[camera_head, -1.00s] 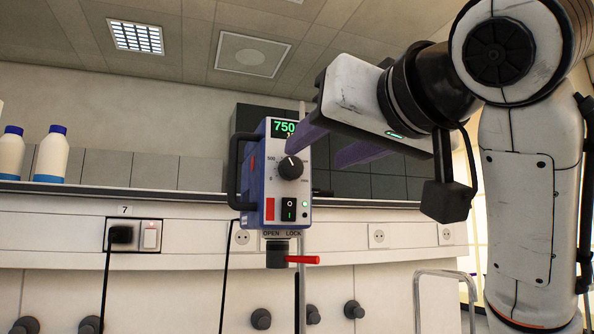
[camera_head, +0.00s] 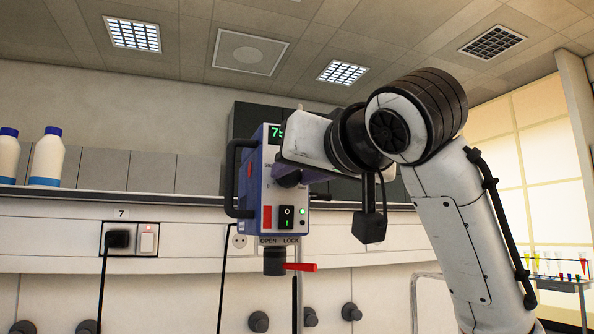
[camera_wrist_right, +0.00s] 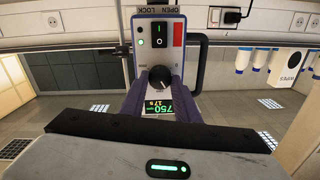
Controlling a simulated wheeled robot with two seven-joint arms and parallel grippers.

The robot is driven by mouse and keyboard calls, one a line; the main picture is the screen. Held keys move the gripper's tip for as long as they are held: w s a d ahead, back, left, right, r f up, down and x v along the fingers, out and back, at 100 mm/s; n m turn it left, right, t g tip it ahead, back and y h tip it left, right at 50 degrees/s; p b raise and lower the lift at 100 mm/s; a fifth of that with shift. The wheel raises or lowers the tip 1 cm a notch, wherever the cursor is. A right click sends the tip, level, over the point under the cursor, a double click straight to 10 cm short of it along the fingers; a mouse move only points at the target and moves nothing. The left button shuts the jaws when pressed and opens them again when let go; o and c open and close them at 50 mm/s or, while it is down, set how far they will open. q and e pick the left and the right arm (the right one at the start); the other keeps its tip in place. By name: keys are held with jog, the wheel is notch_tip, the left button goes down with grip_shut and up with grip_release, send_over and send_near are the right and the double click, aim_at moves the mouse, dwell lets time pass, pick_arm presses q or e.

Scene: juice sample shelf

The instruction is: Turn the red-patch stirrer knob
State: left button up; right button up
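The stirrer (camera_head: 247,205) is a blue-and-grey unit with a red patch (camera_head: 267,218), a black switch and a green display. Its black round knob (camera_wrist_right: 161,78) with a white pointer line shows in the right wrist view; in the head view my gripper hides most of it. My right gripper (camera_wrist_right: 161,84) is at the stirrer's front, with one purple finger on each side of the knob. The fingers look open, with a narrow gap to the knob; contact is not clear. The display (camera_wrist_right: 159,107) reads 750, seen upside down. My left gripper is not in view.
A black side handle (camera_head: 233,178) stands at the stirrer's left. A red lever (camera_head: 300,267) sticks out below, under OPEN and LOCK labels. White bottles with blue caps (camera_head: 47,158) stand on the shelf at left. A tube rack (camera_head: 560,272) is at far right.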

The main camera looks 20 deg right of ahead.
jog(key=c, duration=0.4)
jog(key=shift+o, duration=0.2)
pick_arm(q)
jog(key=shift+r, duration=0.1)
pick_arm(e)
jog(key=shift+n, duration=0.3)
pick_arm(q)
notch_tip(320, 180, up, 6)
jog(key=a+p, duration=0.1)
jog(key=p, duration=0.7)
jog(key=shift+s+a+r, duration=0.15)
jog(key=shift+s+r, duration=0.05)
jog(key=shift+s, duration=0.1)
pick_arm(e)
jog(key=shift+a+n+h, duration=0.15)
jog(key=shift+n+h, duration=0.15)
jog(key=shift+n, duration=8.2)
jog(key=o, duration=1)
